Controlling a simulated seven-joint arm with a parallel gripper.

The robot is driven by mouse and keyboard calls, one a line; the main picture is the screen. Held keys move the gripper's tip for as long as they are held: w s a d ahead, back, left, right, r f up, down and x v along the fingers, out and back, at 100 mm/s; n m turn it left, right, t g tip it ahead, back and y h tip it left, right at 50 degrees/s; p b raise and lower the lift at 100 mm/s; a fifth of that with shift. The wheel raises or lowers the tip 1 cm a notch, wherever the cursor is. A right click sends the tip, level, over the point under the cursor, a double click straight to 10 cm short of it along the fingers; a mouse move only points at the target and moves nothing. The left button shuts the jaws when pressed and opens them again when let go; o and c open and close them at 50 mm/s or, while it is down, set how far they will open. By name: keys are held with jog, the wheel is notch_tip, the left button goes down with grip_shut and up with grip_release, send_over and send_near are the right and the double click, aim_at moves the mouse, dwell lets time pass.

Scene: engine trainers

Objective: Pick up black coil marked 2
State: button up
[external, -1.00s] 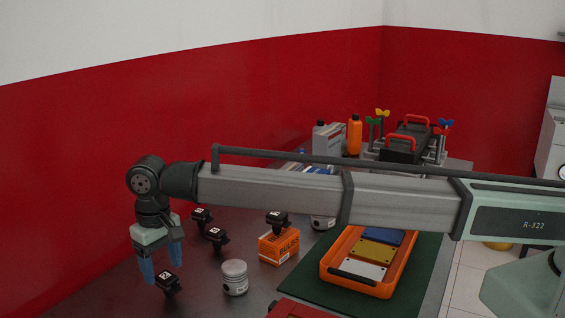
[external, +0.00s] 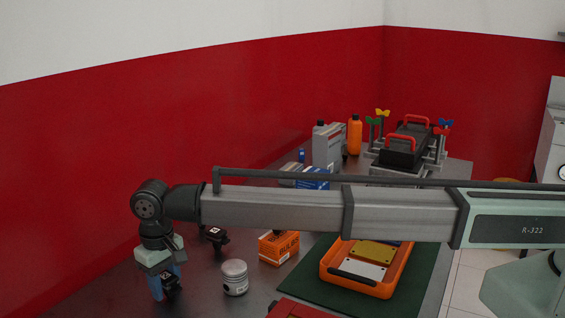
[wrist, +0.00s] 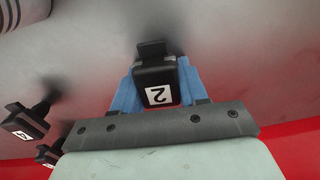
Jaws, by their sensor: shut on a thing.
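The black coil marked 2 (wrist: 156,78) sits between the two blue fingers of my gripper (wrist: 154,88) in the wrist view, with its white "2" label facing the camera. In the external view my gripper (external: 162,285) is low over the left part of the table, and the coil (external: 172,287) shows at its fingers, partly covered. My gripper is shut on the coil. I cannot tell whether the coil still touches the table.
A silver piston (external: 235,278) stands close to the right of my gripper. Another black coil (external: 214,237) stands behind it. An orange box (external: 279,247) and an orange tray (external: 345,284) are further right. In the wrist view a coil marked 4 (wrist: 26,122) is at left.

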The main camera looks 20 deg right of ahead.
jog(key=c, duration=0.5)
